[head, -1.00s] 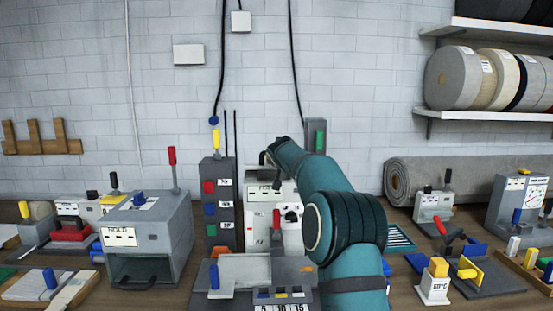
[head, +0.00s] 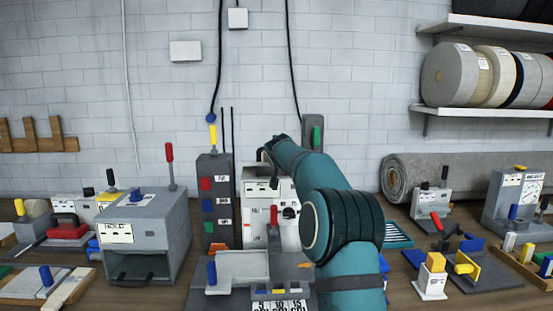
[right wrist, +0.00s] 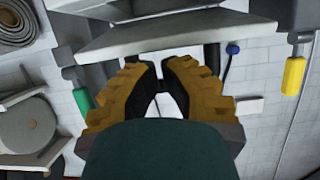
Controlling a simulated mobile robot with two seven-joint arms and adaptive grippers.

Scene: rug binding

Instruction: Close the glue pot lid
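My right arm reaches up the middle of the head view to a white box-like unit (head: 285,234) with a black knob and a red lever. I cannot tell for sure whether this unit is the glue pot, and no lid can be clearly made out. My right gripper (head: 264,155) is at the unit's top, mostly hidden by my wrist. In the right wrist view its yellow ridged fingers (right wrist: 159,68) stand a little apart, with nothing seen between them. A pale grey panel (right wrist: 170,35) lies just beyond the tips; contact cannot be told. My left gripper is not in view.
A dark grey post (head: 214,200) with coloured buttons stands left of the unit, and a grey box labelled HOLD (head: 150,235) further left. A grey fixture (head: 238,265) sits in front. Small clamps (head: 470,268) crowd the right. A rolled rug (head: 398,180) lies behind.

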